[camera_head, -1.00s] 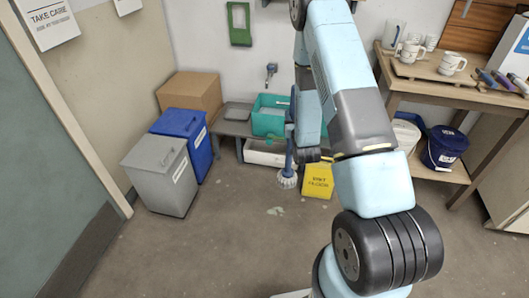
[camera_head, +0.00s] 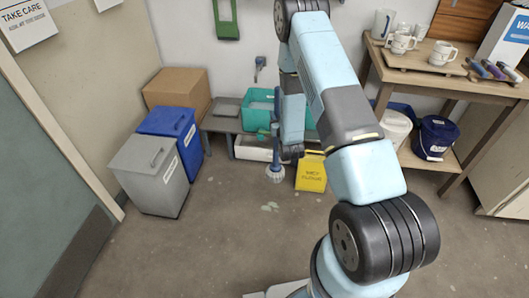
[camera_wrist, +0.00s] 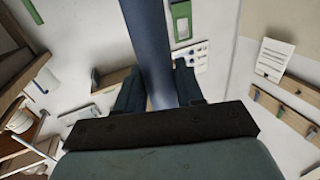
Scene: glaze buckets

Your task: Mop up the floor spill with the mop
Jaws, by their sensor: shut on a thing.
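The mop (camera_head: 275,174) hangs upright in the head view, its pale round head low in front of the bench. I cannot tell whether the head touches the floor. The spill (camera_head: 269,206) is a small pale, wet-looking patch on the floor, nearer to me than the mop head. My gripper (camera_wrist: 158,88) is shut around the mop's blue-grey handle (camera_wrist: 148,40) in the wrist view, with one dark finger on each side. In the head view my arm hides much of the gripper and upper handle.
A yellow wet-floor sign (camera_head: 311,172) stands just right of the mop. The low bench (camera_head: 222,126) holds a teal tub (camera_head: 259,106). A grey bin (camera_head: 150,175) and blue bin (camera_head: 172,135) stand left. A wooden table (camera_head: 420,78) with mugs stands right. The floor nearer me is open.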

